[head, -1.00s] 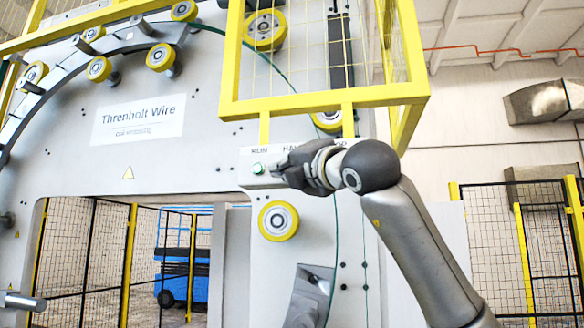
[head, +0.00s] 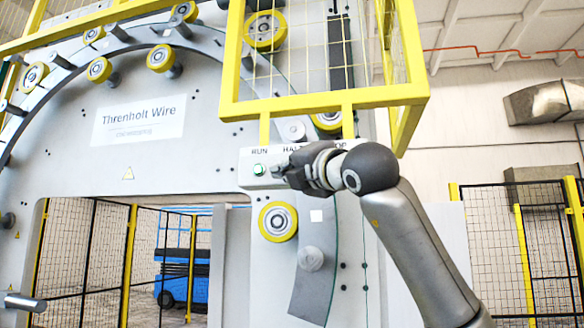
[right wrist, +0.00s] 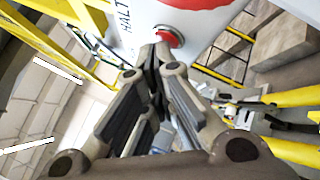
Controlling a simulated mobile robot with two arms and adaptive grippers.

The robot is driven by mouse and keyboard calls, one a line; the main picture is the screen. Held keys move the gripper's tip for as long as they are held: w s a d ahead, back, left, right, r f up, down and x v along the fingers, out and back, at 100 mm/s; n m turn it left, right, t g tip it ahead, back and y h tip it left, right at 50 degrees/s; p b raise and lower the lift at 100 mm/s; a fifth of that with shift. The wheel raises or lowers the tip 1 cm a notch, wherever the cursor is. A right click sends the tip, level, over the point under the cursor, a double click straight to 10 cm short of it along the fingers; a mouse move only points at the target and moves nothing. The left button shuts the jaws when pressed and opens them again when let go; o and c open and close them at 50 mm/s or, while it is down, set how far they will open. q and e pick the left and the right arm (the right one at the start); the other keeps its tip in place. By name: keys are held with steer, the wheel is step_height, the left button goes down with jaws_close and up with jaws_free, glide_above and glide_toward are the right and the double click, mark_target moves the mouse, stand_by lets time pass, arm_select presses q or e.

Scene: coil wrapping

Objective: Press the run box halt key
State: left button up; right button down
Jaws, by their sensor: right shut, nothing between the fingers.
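The run box (head: 247,180) is a pale box under the yellow cage, with RUN and HALT labels and a partly covered label ending in OP. Its green key (head: 259,169) sits under RUN. My right gripper (head: 281,168) is shut and empty in front of the box, hiding the space below HALT in the head view. In the right wrist view, the closed fingertips (right wrist: 154,52) are at a red key (right wrist: 168,37) beside the HALT label (right wrist: 125,14). I cannot tell whether they touch it. A larger red shape (right wrist: 184,3) is cut by the top edge. My left gripper is not seen.
The yellow mesh guard (head: 330,101) hangs just above the box. A yellow roller (head: 278,221) sits below it. The curved ring segment (head: 315,285) passes behind my right gripper. Fence panels (head: 495,240) stand at right; a blue lift (head: 180,288) stands behind the machine.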

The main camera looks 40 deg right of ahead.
steer(key=shift+s+a+b, duration=0.5)
steer(key=shift+a, duration=0.05)
steer(key=shift+f, duration=0.1)
steer(key=s+a+b, duration=0.2)
steer(key=s+a, duration=0.1)
steer(key=shift+s+a, duration=0.15)
steer(key=shift+a, duration=0.25)
stand_by(0.3)
